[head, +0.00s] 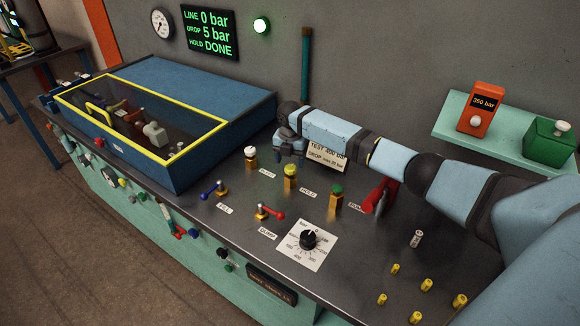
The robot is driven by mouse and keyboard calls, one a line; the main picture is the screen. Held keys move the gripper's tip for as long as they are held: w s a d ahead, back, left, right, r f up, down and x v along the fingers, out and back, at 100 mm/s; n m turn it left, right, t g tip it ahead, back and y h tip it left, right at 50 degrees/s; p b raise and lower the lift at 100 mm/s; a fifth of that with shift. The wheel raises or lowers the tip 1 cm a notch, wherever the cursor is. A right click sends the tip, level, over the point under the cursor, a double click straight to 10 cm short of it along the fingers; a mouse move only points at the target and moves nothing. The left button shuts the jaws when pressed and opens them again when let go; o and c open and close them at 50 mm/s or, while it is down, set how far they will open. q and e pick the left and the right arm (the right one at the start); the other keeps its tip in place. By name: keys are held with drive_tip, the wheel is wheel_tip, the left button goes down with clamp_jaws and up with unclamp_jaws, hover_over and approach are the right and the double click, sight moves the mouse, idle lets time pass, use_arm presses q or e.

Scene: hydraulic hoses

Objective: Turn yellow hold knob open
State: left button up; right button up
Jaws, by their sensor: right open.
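The yellow hold knob (290,170) sits on top of a short yellow valve post on the grey bench top, beside the HOLD label (308,193). My right arm reaches in from the right across the back of the bench. My right gripper (286,149) is open, just above and behind the yellow knob, and appears apart from it. The fingers are small and partly hidden by the wrist. The exact gap to the knob cannot be told. My left gripper is not in view.
A white-topped knob (250,153) stands left of the yellow one, and a green-topped knob (336,189) right. Blue (214,188) and red (268,212) lever valves, a dial (309,239) and a red lever (380,196) are close. A yellow-edged blue box (220,100) stands left.

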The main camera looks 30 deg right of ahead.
sight(290, 168)
wheel_tip(290, 168, up, 11)
drive_tip(key=b, duration=0.1)
drive_tip(key=shift+f, duration=0.2)
drive_tip(key=shift+a+f, duration=0.1)
idle(0.4)
